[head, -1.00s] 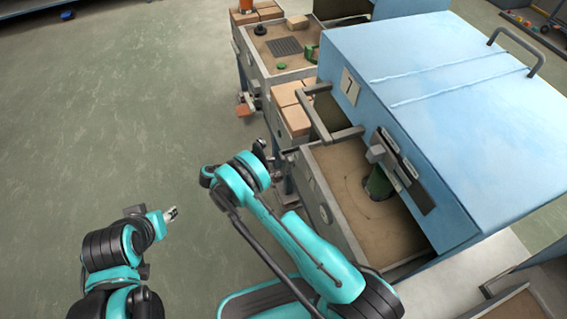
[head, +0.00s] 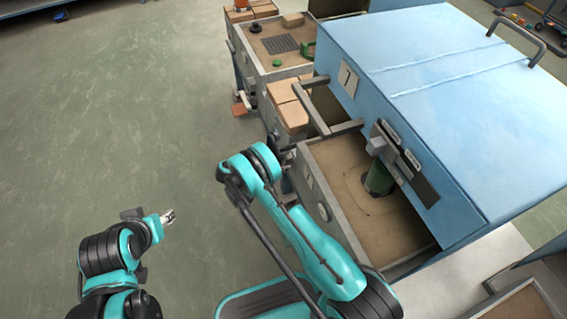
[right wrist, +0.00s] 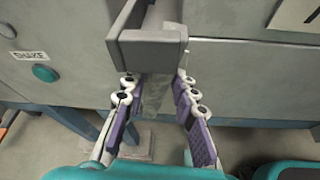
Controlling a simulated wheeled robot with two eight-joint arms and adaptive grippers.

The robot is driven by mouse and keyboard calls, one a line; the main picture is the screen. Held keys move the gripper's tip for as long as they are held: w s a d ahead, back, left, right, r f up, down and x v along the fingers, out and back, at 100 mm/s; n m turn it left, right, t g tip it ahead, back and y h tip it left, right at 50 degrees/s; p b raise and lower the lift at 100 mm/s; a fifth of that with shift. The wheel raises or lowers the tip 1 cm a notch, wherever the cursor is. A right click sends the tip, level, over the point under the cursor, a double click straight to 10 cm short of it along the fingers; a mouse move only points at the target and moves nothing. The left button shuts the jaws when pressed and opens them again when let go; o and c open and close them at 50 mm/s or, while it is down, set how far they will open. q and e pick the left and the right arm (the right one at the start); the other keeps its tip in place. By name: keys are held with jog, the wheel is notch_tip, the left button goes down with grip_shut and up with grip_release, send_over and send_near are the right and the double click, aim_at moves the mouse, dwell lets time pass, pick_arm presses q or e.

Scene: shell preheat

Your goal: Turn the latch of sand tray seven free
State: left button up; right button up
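Sand tray seven (head: 335,235) is a grey-walled tray of sand under a blue hood with a "7" plate (head: 348,80). In the right wrist view, a grey lever with a block end (right wrist: 146,50), apparently the latch, sticks out from a grey wall. My right gripper (right wrist: 160,108) is open, its purple-padded fingers apart on either side below the block. A thin grey part shows between them; contact cannot be told. In the head view my right arm largely hides this gripper. My left gripper (head: 168,216) is over bare floor, away from the tray; its opening is too small to judge.
A "SHAKE" label and green button (right wrist: 44,73) are on the wall left of the lever. A green cylinder (head: 379,178) stands in the sand. Tan blocks (head: 288,102) and another sand bench (head: 280,50) lie beyond. The floor at left is clear.

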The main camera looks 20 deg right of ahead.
grip_shut()
jog(key=m+t, duration=0.1)
jog(key=m, duration=0.1)
jog(key=s+m+t, duration=0.1)
jog(key=m, duration=0.1)
jog(key=shift+f+t+h, duration=0.25)
jog(key=shift+t+h, duration=0.05)
jog(key=o, duration=0.8)
grip_release()
jog(key=shift+a, duration=0.1)
jog(key=v, duration=1.1)
jog(key=shift+s+a, duration=0.2)
jog(key=shift+a, duration=0.15)
jog(key=shift+r, duration=0.1)
